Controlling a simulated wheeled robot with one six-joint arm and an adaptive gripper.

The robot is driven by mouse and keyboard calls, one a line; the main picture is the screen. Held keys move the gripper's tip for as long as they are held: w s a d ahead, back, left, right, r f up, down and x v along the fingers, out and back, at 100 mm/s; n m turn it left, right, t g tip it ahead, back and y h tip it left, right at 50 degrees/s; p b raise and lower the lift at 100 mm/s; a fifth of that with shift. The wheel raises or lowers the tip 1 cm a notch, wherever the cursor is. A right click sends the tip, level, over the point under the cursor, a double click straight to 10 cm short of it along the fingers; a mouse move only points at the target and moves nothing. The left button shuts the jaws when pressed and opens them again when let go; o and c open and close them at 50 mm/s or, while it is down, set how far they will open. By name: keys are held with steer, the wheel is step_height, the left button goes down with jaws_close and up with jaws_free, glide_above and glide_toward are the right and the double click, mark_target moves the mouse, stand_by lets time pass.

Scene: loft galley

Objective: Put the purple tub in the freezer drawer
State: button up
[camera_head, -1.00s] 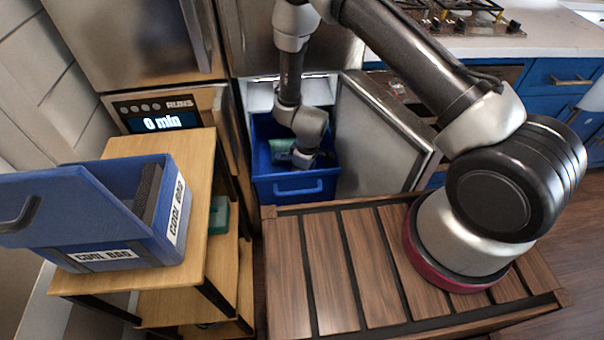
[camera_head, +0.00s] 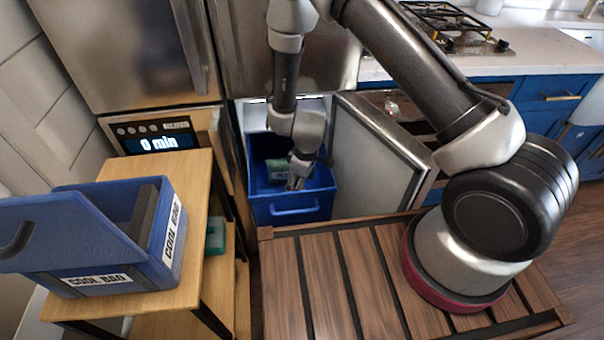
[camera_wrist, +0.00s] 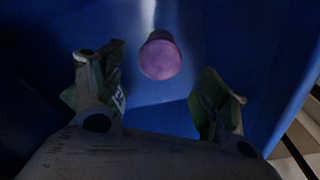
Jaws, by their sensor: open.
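The purple tub (camera_wrist: 160,58) shows in the wrist view as a round pink-purple end against blue walls, beyond and between my fingertips. It looks apart from both fingers; whether it rests on the drawer floor is hard to tell. In the head view I cannot make it out. The blue freezer drawer (camera_head: 293,211) is pulled out at the bottom of the fridge. My gripper (camera_head: 298,178) is inside or just over this drawer, and it also shows in the wrist view (camera_wrist: 157,88) with its fingers spread and nothing between them.
A green item (camera_head: 277,170) lies in the drawer beside my gripper. The open freezer door (camera_head: 372,160) stands just right of the drawer. A blue cool bag box (camera_head: 100,281) sits on a wooden shelf unit (camera_head: 203,200) at left, with a teal item (camera_head: 216,236) lower down.

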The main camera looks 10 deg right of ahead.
step_height(320, 180, up, 6)
steer(key=shift+s+d, duration=0.25)
steer(key=shift+d, duration=0.05)
steer(key=shift+r, duration=0.1)
